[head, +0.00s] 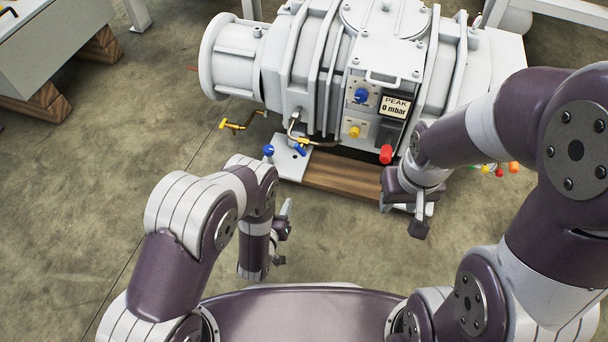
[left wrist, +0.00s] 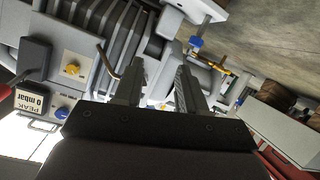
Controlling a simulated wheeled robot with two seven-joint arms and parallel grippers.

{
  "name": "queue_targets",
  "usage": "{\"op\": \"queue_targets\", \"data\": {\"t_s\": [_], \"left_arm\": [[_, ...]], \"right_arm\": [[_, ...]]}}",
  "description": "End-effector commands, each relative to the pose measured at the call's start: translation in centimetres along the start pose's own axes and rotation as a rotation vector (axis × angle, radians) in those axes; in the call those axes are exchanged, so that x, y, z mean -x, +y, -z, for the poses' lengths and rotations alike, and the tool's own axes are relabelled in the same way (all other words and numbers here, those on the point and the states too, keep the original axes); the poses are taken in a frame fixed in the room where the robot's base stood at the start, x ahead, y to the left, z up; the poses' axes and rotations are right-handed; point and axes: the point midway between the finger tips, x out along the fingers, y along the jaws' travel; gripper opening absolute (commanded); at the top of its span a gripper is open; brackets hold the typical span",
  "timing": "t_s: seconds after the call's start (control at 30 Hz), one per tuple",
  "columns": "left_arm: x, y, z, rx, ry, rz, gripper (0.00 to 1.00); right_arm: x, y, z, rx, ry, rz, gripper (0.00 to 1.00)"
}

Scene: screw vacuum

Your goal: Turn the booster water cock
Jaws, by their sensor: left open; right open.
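The grey-white vacuum machine (head: 330,60) stands at the top middle of the head view. Several cock-like fittings sit low on its left: a round blue knob (head: 268,150), a blue and yellow valve (head: 301,148) on a bent pipe, and a yellow crank-shaped pipe (head: 236,125). I cannot tell which is the booster water cock. In the left wrist view, a blue handle (left wrist: 196,42) and a yellow fitting (left wrist: 221,66) lie beyond my fingers. My left gripper (head: 284,232) is open and empty, apart from the machine; its fingers also show in the wrist view (left wrist: 158,80). My right gripper (head: 404,214) is open by the machine's front right.
The panel carries a blue knob (head: 361,96), a yellow knob (head: 354,131) and a PEAK display (head: 396,106) reading 0 mbar. A red handle (head: 386,153) juts out. A wooden beam (head: 340,176) lies under the machine. The floor (head: 90,190) at left is clear.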

Motion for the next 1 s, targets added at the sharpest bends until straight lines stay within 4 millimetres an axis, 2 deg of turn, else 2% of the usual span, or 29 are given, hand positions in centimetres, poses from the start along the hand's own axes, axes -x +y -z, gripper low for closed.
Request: {"op": "queue_targets", "data": {"t_s": [0.03, 0.1, 0.2, 0.27, 0.37, 0.6, 0.7, 0.83, 1.0], "left_arm": [[0.4, 1.1, 2.1, 0.080, 0.098, -0.057, 0.40], [0.9, 2.4, 4.7, 0.191, 0.219, -0.139, 0.40], [1.4, 3.1, 6.6, 0.297, 0.302, -0.201, 0.40], [0.9, 3.1, 6.7, 0.322, 0.304, -0.206, 0.40], [-0.9, 3.3, 7.0, 0.326, 0.305, -0.206, 0.40], [-6.8, 4.1, 8.8, 0.323, 0.305, -0.205, 0.40], [-8.6, 4.4, 9.6, 0.322, 0.304, -0.203, 0.40], [-10.1, 4.7, 10.3, 0.322, 0.303, -0.203, 0.40], [-10.5, 4.9, 10.8, 0.321, 0.301, -0.202, 0.40]], "right_arm": [[0.1, 0.0, 0.1, 0.000, 0.001, 0.000, 0.43], [0.1, 0.0, 0.1, 0.000, 0.001, 0.000, 0.43], [0.0, 0.0, 0.1, 0.000, 0.001, 0.000, 0.43], [-0.3, 0.0, 0.0, 0.000, 0.001, 0.000, 0.43], [-1.4, 0.0, -0.1, 0.000, 0.001, 0.000, 0.43], [-4.6, 0.0, -0.5, 0.000, 0.000, 0.000, 0.43], [-5.5, 0.0, -0.6, 0.000, 0.000, 0.000, 0.43], [-6.2, 0.0, -0.7, 0.000, 0.000, 0.000, 0.43], [-6.2, 0.0, -0.7, 0.000, 0.000, 0.000, 0.43]]}}
